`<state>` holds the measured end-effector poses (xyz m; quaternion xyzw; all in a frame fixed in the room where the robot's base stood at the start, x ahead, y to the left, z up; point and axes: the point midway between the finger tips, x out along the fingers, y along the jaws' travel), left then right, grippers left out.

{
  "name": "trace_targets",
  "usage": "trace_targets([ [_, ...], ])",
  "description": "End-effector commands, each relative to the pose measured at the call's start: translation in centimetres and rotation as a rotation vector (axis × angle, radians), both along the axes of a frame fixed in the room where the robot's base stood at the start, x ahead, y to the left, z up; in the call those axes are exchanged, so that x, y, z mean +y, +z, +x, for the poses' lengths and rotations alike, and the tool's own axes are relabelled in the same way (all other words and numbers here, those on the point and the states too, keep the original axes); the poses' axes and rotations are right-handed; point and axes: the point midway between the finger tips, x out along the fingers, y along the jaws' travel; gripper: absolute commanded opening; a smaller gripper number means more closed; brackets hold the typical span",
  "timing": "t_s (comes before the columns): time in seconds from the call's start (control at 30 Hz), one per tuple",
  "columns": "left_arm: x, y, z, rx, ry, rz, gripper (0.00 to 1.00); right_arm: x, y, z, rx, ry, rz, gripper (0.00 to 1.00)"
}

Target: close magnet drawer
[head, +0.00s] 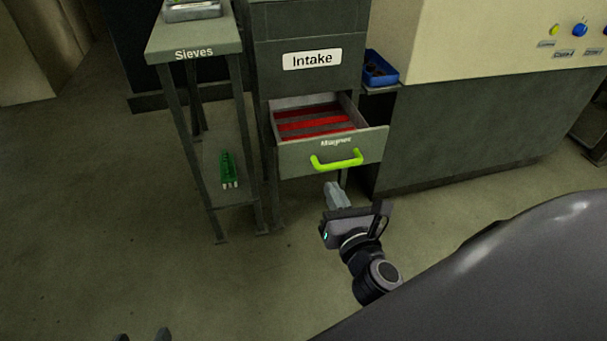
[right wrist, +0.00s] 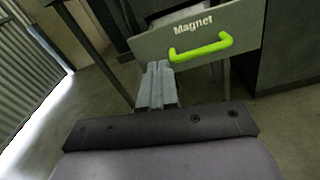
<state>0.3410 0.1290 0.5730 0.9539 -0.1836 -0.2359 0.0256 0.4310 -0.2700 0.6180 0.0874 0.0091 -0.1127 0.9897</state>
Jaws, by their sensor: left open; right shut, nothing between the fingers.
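The magnet drawer (head: 290,161) stands pulled out below the Intake panel, with red and grey bars inside. Its lime-green handle (head: 337,160) is on the front, under the "Magnet" label. The drawer front (right wrist: 148,44) and handle (right wrist: 201,47) also show in the right wrist view. My right gripper (head: 332,187) is shut and empty, just below and in front of the handle, seemingly apart from it. Its closed fingers (right wrist: 157,68) point toward the drawer front in the right wrist view. Only the fingertips of my left gripper (head: 142,337) show at the bottom edge, open and empty.
A Sieves stand (head: 194,54) is left of the drawer, with a green object (head: 228,170) on its lower shelf. A blue bin (head: 380,69) sits right of the Intake cabinet (head: 311,25). A large machine (head: 470,120) fills the right. Floor in front is clear.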

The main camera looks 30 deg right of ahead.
Motion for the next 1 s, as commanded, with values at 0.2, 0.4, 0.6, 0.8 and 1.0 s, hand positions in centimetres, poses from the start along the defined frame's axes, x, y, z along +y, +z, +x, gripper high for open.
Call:
trace_targets([
  [0.2,-0.4,-0.8,0.1,-0.009,-0.01,-0.011,0.65,-0.3,-0.4,0.5,0.001,-0.009,-0.171,0.0],
  [0.4,-0.2,-0.5,0.0,-0.009,-0.008,0.003,0.65,-0.6,-0.1,1.8,0.0,-0.009,-0.182,0.0],
  [0.6,0.2,-0.3,-0.2,-0.01,-0.003,0.028,0.65,-1.2,-0.1,4.7,0.0,-0.009,-0.18,0.0],
  [0.8,0.4,-0.4,-0.2,-0.01,0.0,0.038,0.65,-2.0,-0.2,7.8,0.0,-0.009,-0.179,0.0],
  [1.0,0.3,-0.6,-0.2,-0.008,0.0,0.035,0.65,-2.7,-0.3,10.8,0.0,-0.009,-0.177,0.0],
])
